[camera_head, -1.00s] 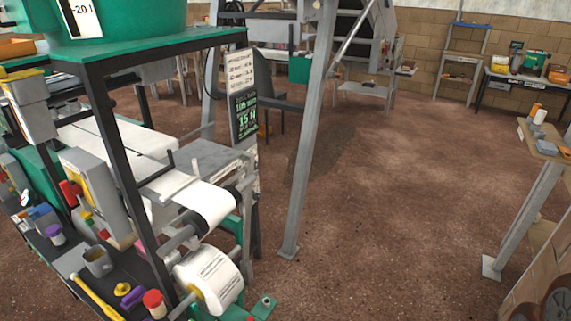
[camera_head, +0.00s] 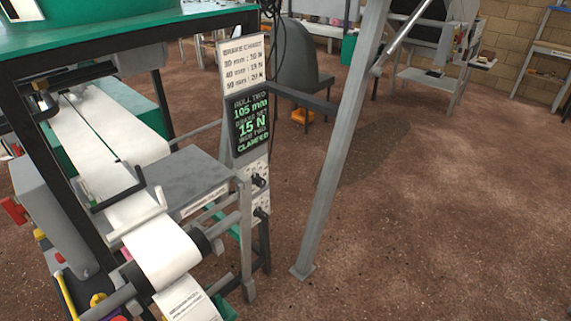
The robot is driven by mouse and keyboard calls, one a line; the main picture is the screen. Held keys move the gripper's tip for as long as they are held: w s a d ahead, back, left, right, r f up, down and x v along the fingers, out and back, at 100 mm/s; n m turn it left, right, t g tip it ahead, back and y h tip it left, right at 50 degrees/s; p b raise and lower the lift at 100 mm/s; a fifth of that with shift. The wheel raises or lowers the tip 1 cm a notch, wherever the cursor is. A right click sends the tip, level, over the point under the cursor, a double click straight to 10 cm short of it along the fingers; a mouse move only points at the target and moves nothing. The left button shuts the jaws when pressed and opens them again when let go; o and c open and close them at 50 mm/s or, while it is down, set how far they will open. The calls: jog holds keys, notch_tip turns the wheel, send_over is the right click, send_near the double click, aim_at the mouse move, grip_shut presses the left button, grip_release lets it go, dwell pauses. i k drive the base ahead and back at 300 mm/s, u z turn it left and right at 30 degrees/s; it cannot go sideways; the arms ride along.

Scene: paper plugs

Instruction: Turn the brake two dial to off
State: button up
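Two small black dials show on pale plates on the post at the machine's right end. The upper dial (camera_head: 259,181) sits just below the display, and the lower dial (camera_head: 261,213) is under it. Their labels and pointer positions are too small to read, so I cannot tell which is brake two. The dark display (camera_head: 250,124) shows green and white text: roll two 105 mm, 15 N, and a last line that looks like "clamped". A white brake chart (camera_head: 243,65) is above it. My gripper is not in view.
A grey slanted post (camera_head: 345,140) stands on the floor right of the dials. Brown floor (camera_head: 440,210) is open to the right.

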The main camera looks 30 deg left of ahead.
aim_at(257, 180)
jog(key=i, duration=0.85)
jog(key=u, duration=3.3)
